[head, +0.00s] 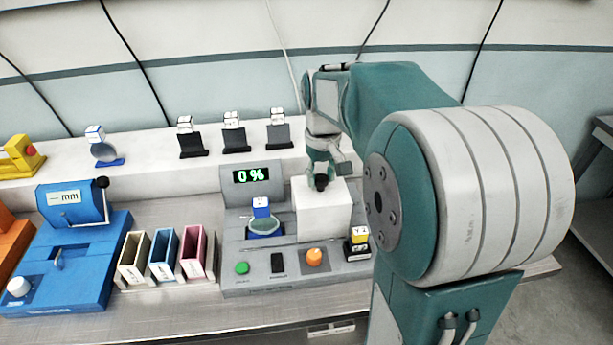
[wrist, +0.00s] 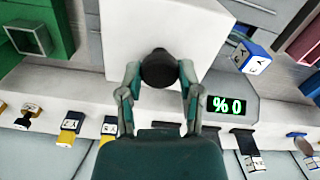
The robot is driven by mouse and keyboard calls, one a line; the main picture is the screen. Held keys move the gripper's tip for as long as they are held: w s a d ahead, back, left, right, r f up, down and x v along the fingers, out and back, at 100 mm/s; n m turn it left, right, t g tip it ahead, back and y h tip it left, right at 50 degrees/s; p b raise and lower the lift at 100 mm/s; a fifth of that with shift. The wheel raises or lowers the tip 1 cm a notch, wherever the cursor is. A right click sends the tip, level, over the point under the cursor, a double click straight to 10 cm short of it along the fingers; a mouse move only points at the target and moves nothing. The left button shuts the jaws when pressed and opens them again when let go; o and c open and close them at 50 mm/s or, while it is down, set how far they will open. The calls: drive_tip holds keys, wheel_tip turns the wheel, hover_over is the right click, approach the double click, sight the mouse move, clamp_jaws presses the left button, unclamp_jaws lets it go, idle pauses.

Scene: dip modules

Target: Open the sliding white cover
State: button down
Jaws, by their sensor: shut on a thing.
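The white cover (head: 324,212) is a box-like block on the right part of the grey module (head: 300,283). The display (head: 251,175) reads 0 % in green. What is under the cover is hidden.
Several coloured slots (head: 165,255) and a blue machine (head: 75,250) stand left. A white shelf (head: 215,170) with small stands runs behind.

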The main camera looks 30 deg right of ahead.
drive_tip(key=shift+f, duration=0.1)
drive_tip(key=shift+c, duration=1.3)
unclamp_jaws()
wheel_tip(320, 180, up, 12)
drive_tip(key=s+a+f+t, duration=0.2)
drive_tip(key=s+a+f, duration=0.2)
drive_tip(key=s+a, duration=0.2)
drive_tip(key=s+a+f+t, duration=0.3)
drive_tip(key=s+a+f, duration=0.2)
drive_tip(key=s, duration=0.6)
drive_tip(key=shift+a+n+t, duration=0.3)
drive_tip(key=shift+a, duration=0.4)
